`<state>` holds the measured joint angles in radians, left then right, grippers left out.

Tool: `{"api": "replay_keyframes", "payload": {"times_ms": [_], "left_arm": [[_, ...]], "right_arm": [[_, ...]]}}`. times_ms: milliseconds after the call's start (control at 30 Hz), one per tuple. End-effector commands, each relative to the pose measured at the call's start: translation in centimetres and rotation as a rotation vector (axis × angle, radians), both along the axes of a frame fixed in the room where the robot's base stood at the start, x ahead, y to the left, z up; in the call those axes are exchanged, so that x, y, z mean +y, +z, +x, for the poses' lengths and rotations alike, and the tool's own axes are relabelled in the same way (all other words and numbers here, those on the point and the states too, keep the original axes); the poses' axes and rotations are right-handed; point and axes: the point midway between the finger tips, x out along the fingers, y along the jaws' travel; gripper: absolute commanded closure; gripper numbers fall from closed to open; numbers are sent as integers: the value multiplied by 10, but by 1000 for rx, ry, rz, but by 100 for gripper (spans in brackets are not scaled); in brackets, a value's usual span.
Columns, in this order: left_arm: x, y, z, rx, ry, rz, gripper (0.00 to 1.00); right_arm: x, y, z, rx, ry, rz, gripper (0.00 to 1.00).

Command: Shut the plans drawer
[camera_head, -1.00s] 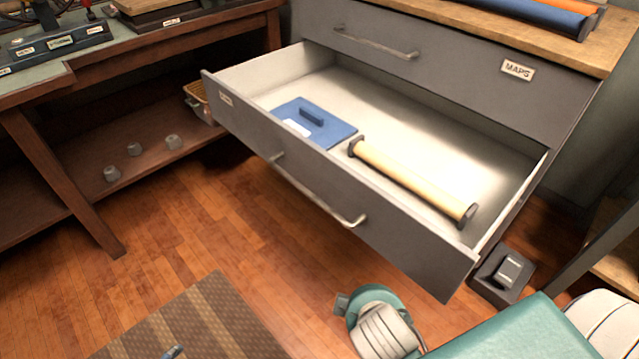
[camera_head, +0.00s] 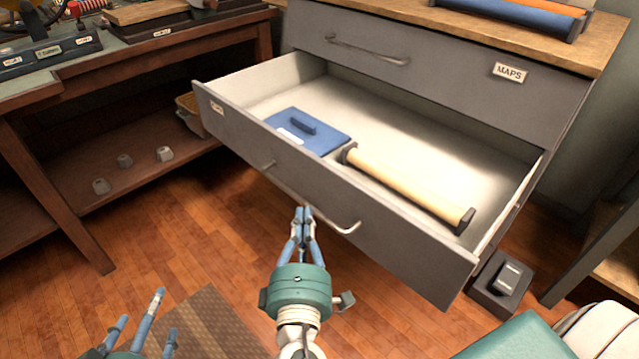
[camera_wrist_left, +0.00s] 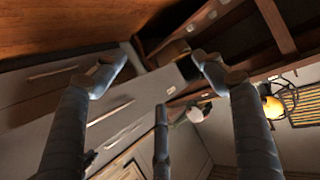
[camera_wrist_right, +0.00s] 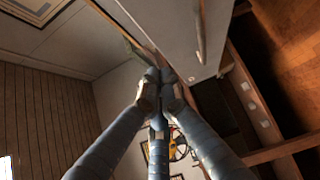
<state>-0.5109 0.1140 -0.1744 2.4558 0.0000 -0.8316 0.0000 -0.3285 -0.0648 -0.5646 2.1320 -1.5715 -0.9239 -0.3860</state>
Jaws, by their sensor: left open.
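A grey drawer (camera_head: 400,245) stands pulled far out of the cabinet, below the drawer labelled MAPS. Its own label (camera_head: 217,108) is too small to read. A bar handle (camera_head: 345,229) runs along its front. Inside lie a blue flat folder-like case (camera_head: 330,142) and a cream roll with dark ends (camera_head: 405,185). My right gripper (camera_head: 303,212) points at the drawer front, its fingertips together and overlapping the handle in the picture. I cannot tell whether they touch. It also shows shut in the right wrist view (camera_wrist_right: 160,88). My left gripper (camera_head: 143,318) is open and empty at the bottom left.
The MAPS drawer (camera_head: 440,80) above is shut. A wooden workbench (camera_head: 70,90) with a lower shelf stands to the left. A dark box-like object (camera_head: 503,285) sits on the floor by the cabinet's right side. The wooden floor before the drawer is open, with a brown mat (camera_head: 215,320).

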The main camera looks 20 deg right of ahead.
Motion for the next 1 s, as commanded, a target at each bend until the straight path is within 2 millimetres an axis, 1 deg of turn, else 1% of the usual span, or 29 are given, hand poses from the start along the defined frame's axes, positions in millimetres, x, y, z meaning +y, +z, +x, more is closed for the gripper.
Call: {"api": "replay_keyframes", "payload": {"times_ms": [33,200,367,400,500,600,733,1000], "left_arm": [[-1,1,1,-7,-1,-2,29],[-3,8,5,-41,-3,-10,29],[-5,17,10,-83,-6,-20,29],[-6,19,11,-92,-7,-22,29],[-6,23,14,-111,-7,-26,29],[-7,27,15,-126,-8,-30,29],[-8,30,16,-139,-8,-33,29],[-8,30,17,-141,-9,-33,29]], "right_arm": [[-5,1,10,-4,-2,0,100],[-21,1,44,-4,-3,0,100],[-35,1,73,-3,-3,1,100],[-43,0,73,-1,-3,-2,100],[-57,0,78,-1,-3,0,100],[-65,0,81,0,-2,1,100],[-71,0,82,1,-2,3,100],[-71,0,83,1,-2,3,100]]}}
